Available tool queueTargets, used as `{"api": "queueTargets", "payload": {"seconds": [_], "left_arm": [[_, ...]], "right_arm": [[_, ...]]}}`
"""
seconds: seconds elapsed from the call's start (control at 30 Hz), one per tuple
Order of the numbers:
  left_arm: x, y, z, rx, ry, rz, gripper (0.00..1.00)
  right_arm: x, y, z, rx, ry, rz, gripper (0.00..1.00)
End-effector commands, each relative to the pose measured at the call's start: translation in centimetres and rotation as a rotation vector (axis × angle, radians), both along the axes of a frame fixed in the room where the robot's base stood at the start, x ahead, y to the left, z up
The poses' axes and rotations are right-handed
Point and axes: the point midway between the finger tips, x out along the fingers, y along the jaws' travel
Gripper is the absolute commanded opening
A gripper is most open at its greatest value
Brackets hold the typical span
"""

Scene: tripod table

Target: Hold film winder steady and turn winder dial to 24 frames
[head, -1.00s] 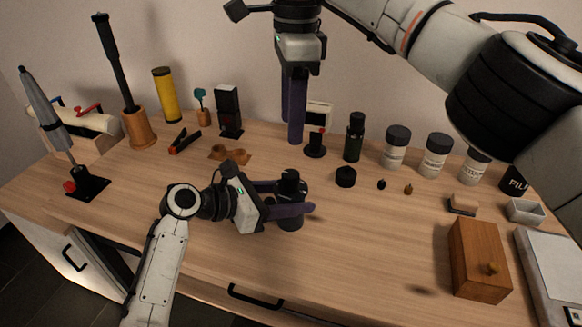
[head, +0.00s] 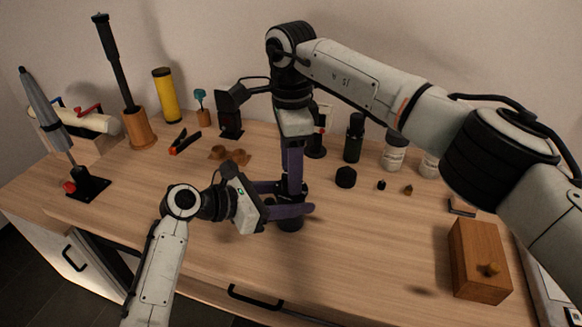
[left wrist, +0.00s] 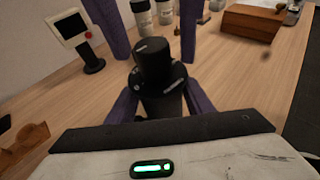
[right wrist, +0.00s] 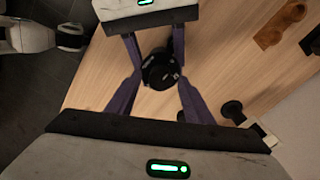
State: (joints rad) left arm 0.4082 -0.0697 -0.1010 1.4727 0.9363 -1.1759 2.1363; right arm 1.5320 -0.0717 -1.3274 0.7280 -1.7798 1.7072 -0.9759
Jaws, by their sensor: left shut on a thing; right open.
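The film winder is a black upright cylinder with a dial on top, mostly hidden in the head view, where its lower body (head: 290,224) shows. My left gripper (head: 295,197) is shut around its body from the left. The left wrist view shows the winder body (left wrist: 163,105) between the purple fingers and the winder dial (left wrist: 152,62) above, with a white mark on top. My right gripper (head: 293,178) points down over the winder, open. In the right wrist view its fingers lie on either side of the dial (right wrist: 160,70); I cannot tell whether they touch it.
A black cap (head: 345,177) and small dark pieces lie to the right. A dark bottle (head: 354,138) and pale jars (head: 394,152) stand behind. A wooden box (head: 478,260) stands at the right. The table front is clear.

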Motion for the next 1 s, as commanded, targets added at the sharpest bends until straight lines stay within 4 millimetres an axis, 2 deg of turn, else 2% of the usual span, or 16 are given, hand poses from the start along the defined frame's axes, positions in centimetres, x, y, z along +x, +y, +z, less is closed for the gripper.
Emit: {"api": "queueTargets", "payload": {"seconds": [0.23,0.5,0.77,1.0], "left_arm": [[0.0,-0.02,0.02,-0.001,0.0,0.0,0.17],[-0.01,-0.03,0.02,-0.001,0.0,0.0,0.17],[-0.01,-0.03,0.02,-0.001,0.0,0.0,0.17],[-0.01,-0.02,0.01,0.0,0.0,0.0,0.17]], "right_arm": [[0.01,-0.01,-0.09,0.0,-0.001,0.0,0.47],[0.01,0.0,-0.05,0.0,-0.001,0.0,0.06],[0.02,0.01,-0.02,0.0,-0.001,-0.025,0.06],[0.05,0.02,0.03,0.0,-0.002,-0.146,0.05]]}}
